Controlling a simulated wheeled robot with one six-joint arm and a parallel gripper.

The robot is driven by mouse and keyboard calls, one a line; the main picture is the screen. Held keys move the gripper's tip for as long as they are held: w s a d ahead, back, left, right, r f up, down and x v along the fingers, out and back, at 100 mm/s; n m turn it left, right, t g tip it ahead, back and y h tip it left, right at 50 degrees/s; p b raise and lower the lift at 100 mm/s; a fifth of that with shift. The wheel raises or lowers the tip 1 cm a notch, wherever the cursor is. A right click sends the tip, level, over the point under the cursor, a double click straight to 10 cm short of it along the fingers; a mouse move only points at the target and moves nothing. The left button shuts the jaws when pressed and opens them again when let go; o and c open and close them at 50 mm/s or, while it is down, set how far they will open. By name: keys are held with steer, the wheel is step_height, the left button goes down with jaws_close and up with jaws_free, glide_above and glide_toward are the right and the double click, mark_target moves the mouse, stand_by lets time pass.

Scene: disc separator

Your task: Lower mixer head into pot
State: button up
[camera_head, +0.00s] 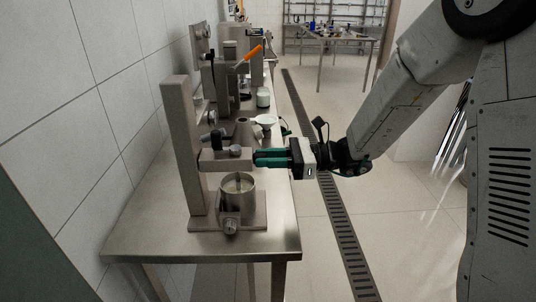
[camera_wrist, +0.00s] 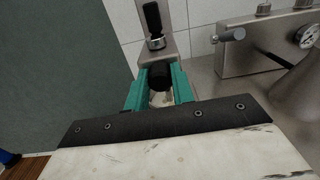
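The mixer is a grey metal stand with a tall column (camera_head: 181,140) and a mixer head (camera_head: 224,159) that juts out level to the right. A steel pot (camera_head: 238,192) stands on its base directly below, and a thin shaft reaches down from the head into the pot's opening. My gripper (camera_head: 260,157), with green fingers, is level with the head at its right end. In the wrist view, a black knob (camera_wrist: 160,77) fills the gap between the green fingers (camera_wrist: 159,88), and the gripper looks shut on it. The pot is mostly hidden there.
The steel table (camera_head: 160,235) has a free front left corner. Other equipment with an orange handle (camera_head: 252,52) stands behind the mixer, and a white funnel (camera_head: 265,120) is near. The tiled wall is close on the left; the floor on the right is open.

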steer(key=o, duration=0.4)
steer(key=shift+f, duration=0.3)
steer(key=shift+r, duration=0.1)
steer(key=d, duration=0.8)
steer(key=shift+s, duration=0.15)
